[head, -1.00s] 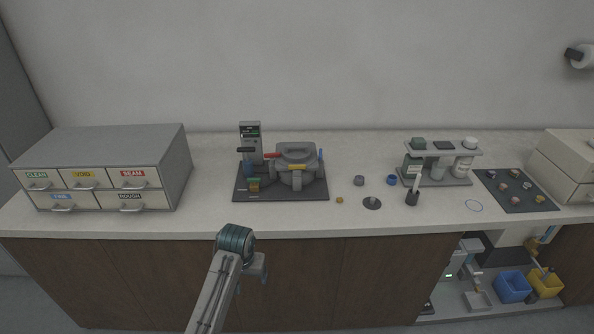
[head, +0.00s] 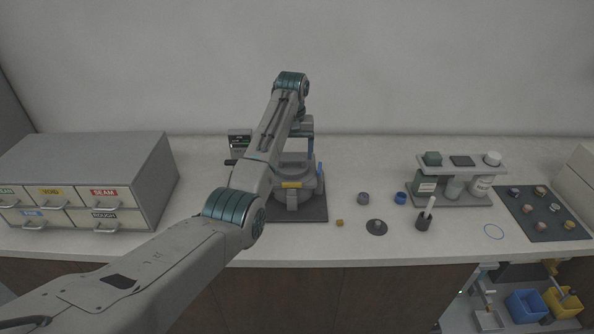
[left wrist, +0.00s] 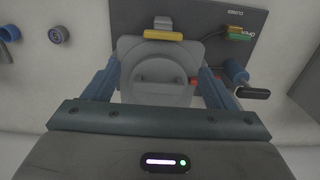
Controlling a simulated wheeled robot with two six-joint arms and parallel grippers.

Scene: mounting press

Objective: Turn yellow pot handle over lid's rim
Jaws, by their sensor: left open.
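The yellow pot handle (head: 291,185) is a short bar at the front of the grey round press pot, low in the head view's middle. In the left wrist view the yellow handle (left wrist: 163,35) lies across the pot's edge, beyond the fingers. The grey lid (left wrist: 158,75), with a raised grip, shows between the fingers. My left gripper (head: 303,130) is above the back of the press, with my arm covering much of it. Its two blue fingers (left wrist: 158,72) are wide apart, on either side of the lid in view, with nothing held. Contact cannot be told.
The press stands on a dark base plate (head: 312,213). A label drawer cabinet (head: 95,160) stands left. Small parts and a bottle rack (head: 455,198) stand right.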

